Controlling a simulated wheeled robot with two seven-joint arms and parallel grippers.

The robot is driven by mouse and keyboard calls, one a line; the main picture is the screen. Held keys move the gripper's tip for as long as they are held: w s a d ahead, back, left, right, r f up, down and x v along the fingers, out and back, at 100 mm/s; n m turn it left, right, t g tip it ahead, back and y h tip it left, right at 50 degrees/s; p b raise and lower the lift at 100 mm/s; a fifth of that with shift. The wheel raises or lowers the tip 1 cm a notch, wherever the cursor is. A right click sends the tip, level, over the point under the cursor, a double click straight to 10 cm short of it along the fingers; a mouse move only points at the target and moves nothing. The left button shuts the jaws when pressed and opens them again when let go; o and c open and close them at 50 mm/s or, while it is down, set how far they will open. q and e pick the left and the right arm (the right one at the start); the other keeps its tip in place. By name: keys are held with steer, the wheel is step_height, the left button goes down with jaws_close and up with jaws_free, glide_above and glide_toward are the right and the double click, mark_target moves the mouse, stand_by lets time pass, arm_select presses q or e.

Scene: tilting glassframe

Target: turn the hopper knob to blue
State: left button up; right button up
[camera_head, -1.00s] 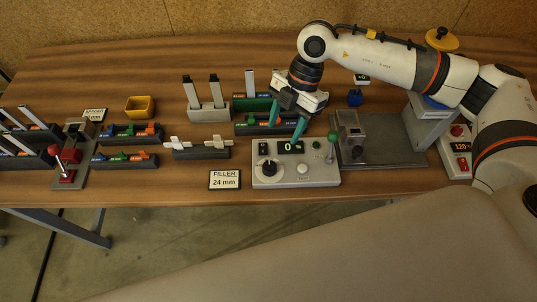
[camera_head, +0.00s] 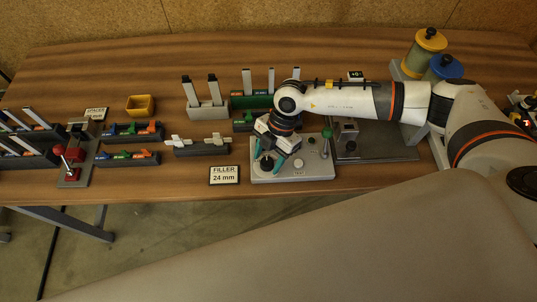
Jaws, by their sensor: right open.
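The grey control box (camera_head: 318,172) stands near the table's front edge, with a white test button, a green-topped lever and a round dial knob at its left. My right gripper (camera_head: 266,167) is open, pointing down over the left part of the box. Its teal fingertips are on either side of the knob, which is mostly hidden. I cannot tell whether they touch it, nor where it points. A yellow-lidded hopper (camera_head: 425,45) and a blue-lidded hopper (camera_head: 444,68) stand at the back right. My left gripper is not in view.
A "FILLER 24 mm" sign (camera_head: 224,175) lies just left of the box. Racks with coloured and white pieces, a yellow bin (camera_head: 140,105) and a red-knobbed device (camera_head: 70,165) stand farther left. A grey metal plate (camera_head: 385,142) lies to the right, beneath my right arm.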

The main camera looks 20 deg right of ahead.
steer(key=c, duration=1)
steer(key=shift+o, duration=0.2)
steer(key=n+b, duration=0.1)
steer(key=n, duration=0.2)
steer(key=n+g+h+b, duration=0.1)
steer(key=n+b, duration=0.1)
steer(key=shift+w+a+f+n+g, duration=0.15)
steer(key=shift+n+g, duration=0.15)
steer(key=shift+n, duration=0.1)
steer(key=n+h+b, duration=0.1)
steer(key=n+b, duration=0.1)
steer(key=n, duration=0.1)
steer(key=shift+h+b, duration=0.3)
steer(key=shift+a+n+g+h+b, duration=0.1)
steer(key=shift+n+g+h+b, duration=0.3)
steer(key=shift+n+b, duration=0.85)
steer(key=shift+r+n, duration=0.2)
steer(key=shift+n, duration=0.15)
